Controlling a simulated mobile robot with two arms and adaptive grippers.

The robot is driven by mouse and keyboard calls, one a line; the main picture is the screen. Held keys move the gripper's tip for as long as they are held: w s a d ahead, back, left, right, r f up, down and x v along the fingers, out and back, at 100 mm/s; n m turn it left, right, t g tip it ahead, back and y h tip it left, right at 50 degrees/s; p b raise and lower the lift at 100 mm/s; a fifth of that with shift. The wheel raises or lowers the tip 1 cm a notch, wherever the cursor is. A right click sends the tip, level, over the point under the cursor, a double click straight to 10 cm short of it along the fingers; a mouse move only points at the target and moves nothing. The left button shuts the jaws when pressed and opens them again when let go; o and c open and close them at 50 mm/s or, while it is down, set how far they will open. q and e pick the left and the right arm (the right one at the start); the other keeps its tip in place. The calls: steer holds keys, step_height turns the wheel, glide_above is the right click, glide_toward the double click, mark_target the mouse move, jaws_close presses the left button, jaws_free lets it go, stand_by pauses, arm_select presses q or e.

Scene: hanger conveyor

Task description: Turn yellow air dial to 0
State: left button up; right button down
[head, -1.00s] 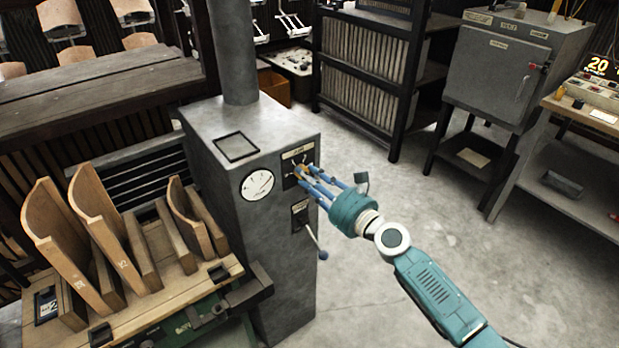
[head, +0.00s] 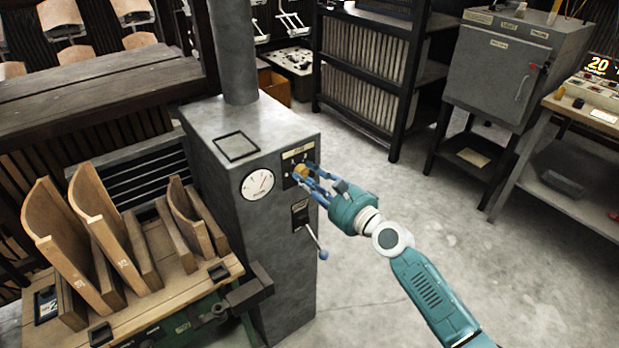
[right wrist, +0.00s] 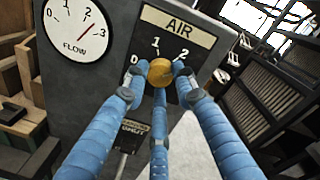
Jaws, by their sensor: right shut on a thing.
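The yellow air dial (right wrist: 161,72) sits on a dark plate under the AIR label, with the marks 0, 1 and 2 around it. My right gripper (right wrist: 158,80) has its three blue fingers around the dial, shut on it, with fingertips near the 0 and 2 marks. No pointer on the dial can be made out. In the head view the dial (head: 300,171) is partly hidden by the fingers of my right gripper (head: 307,179), which reaches in from the right. The FLOW gauge (right wrist: 77,28) has its red needle between 2 and 3. My left gripper is not in view.
The dial is on a grey metal cabinet (head: 235,225). A lever (head: 313,238) sticks out below the dial. A wooden rack (head: 160,270) with curved wooden parts stands close on the left. The concrete floor (head: 400,215) to the right is open.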

steer(key=n, duration=0.7)
steer(key=shift+b, duration=0.4)
steer(key=n, duration=0.6)
steer(key=shift+s+a+f+h, duration=0.1)
steer(key=shift+h, duration=0.3)
steer(key=n, duration=0.7)
steer(key=shift+t, duration=0.4)
steer(key=n, duration=0.4)
steer(key=shift+f, duration=0.15)
steer(key=shift+f+n, duration=0.1)
steer(key=shift+n, duration=1.3)
